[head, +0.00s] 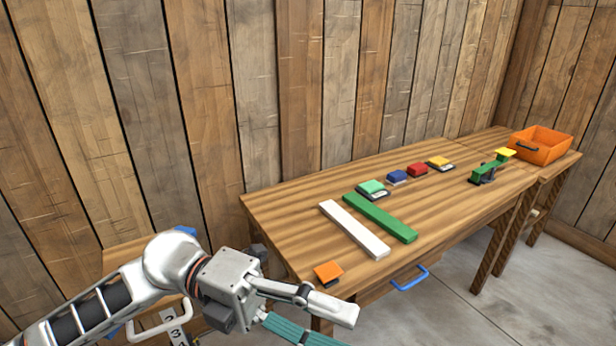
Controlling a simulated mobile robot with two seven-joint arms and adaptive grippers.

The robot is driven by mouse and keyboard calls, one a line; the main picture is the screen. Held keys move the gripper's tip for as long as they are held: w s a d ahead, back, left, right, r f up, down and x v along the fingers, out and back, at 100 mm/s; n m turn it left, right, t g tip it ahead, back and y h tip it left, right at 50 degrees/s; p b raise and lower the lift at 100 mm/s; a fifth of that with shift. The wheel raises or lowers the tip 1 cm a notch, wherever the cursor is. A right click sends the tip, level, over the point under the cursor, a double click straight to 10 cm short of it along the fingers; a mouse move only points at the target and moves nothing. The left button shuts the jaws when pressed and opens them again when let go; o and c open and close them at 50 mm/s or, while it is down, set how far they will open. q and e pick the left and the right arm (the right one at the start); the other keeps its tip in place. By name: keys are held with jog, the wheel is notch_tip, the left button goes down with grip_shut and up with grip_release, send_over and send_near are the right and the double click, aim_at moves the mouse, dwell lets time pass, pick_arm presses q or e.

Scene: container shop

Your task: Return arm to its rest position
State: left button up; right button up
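My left arm comes in from the lower left, and its grey gripper (338,328) hangs in front of the near left end of the workbench. One pale finger shows clearly. A teal ridged piece lies just below it and runs off the bottom edge; I cannot tell whether it is part of the gripper or a held thing. How far the fingers are apart is unclear. My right gripper is not in view.
The wooden workbench (290,205) bears a white bar (352,228), a green bar (380,217), an orange block (328,271), several coloured blocks and a green clamp-like tool (487,172). An orange bin (541,146) stands at the far right. A blue drawer handle (410,280) sticks out in front.

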pick_arm(q)
jog(key=w+a+n+t+h, duration=0.2)
jog(key=w+n+t+h, duration=0.5)
jog(key=w+n+t, duration=0.45)
jog(key=w+a+f+n+t+y, duration=0.5)
jog(key=a+f+n+t+y, duration=0.25)
jog(key=f+n+t, duration=0.6)
jog(key=s+a+f+n+g+y, duration=0.1)
jog(key=a+f+n+y, duration=0.25)
jog(key=f, duration=0.25)
jog(key=s+a+f+n+g+y, duration=0.1)
jog(key=a+f+n+y, duration=0.2)
jog(key=f+n+y, duration=0.3)
jog(key=s+a+f+n+g+y, duration=0.1)
jog(key=s+a+f+g, duration=0.1)
jog(key=s+f, duration=0.4)
jog(key=s+a+f+n+g+y, duration=0.1)
jog(key=s+a+f, duration=0.4)
jog(key=f, duration=0.7)
jog(key=shift+s+f+g+y, duration=0.25)
jog(key=shift+s+g+y, duration=0.6)
jog(key=shift+g, duration=0.25)
jog(key=shift+n, duration=0.25)
